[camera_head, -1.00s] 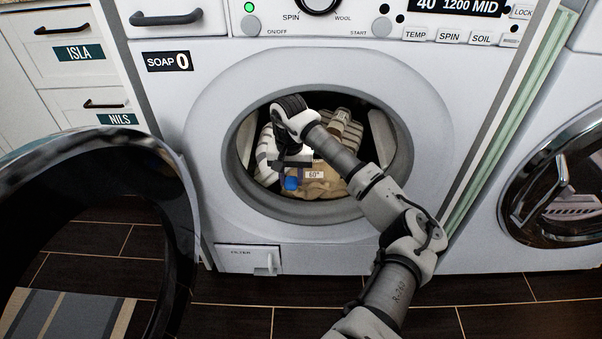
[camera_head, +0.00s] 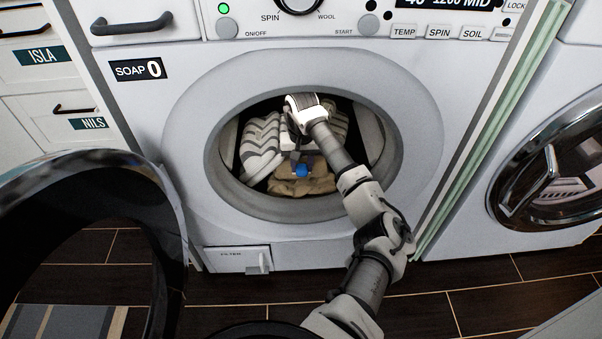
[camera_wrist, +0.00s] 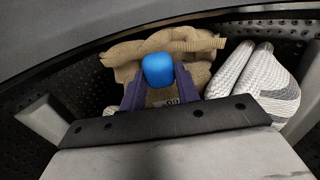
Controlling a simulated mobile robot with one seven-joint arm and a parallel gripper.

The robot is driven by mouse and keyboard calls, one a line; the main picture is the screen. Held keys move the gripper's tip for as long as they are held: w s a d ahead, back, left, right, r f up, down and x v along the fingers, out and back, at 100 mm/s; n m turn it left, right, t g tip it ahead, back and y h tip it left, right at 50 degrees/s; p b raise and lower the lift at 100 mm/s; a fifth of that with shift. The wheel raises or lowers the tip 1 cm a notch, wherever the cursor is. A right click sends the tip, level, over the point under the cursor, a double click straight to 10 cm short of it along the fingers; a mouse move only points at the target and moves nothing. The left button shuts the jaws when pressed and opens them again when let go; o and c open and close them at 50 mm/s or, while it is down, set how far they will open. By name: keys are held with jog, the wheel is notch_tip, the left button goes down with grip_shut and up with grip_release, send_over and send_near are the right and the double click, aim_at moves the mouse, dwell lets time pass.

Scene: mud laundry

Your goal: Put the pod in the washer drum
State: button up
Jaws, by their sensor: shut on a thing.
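The blue pod (camera_head: 302,171) is held inside the open mouth of the washer drum (camera_head: 222,160). My gripper (camera_head: 301,163) is shut on it. In the wrist view the pod (camera_wrist: 158,70) sits between the dark purple fingertips (camera_wrist: 157,88). Tan cloth (camera_head: 318,183) lies below and behind the pod in the drum; it also shows in the wrist view (camera_wrist: 198,75). I cannot tell whether the pod touches the cloth. My wrist hides part of the drum's back.
Grey-and-white striped cloth (camera_head: 262,142) lies in the drum's left side. The washer's round door (camera_head: 75,175) stands open at left. A filter flap (camera_head: 236,259) is below the drum. A second machine's door (camera_head: 550,170) is at right.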

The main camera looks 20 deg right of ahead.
aim_at(302, 166)
jog(key=shift+f+b, duration=0.3)
jog(key=shift+f, duration=1.45)
jog(key=shift+f, duration=0.15)
jog(key=shift+f, duration=0.25)
jog(key=o, duration=1)
notch_tip(302, 166, up, 8)
jog(key=shift+r+p, duration=0.15)
jog(key=shift+p, duration=0.6)
jog(key=shift+s, duration=0.1)
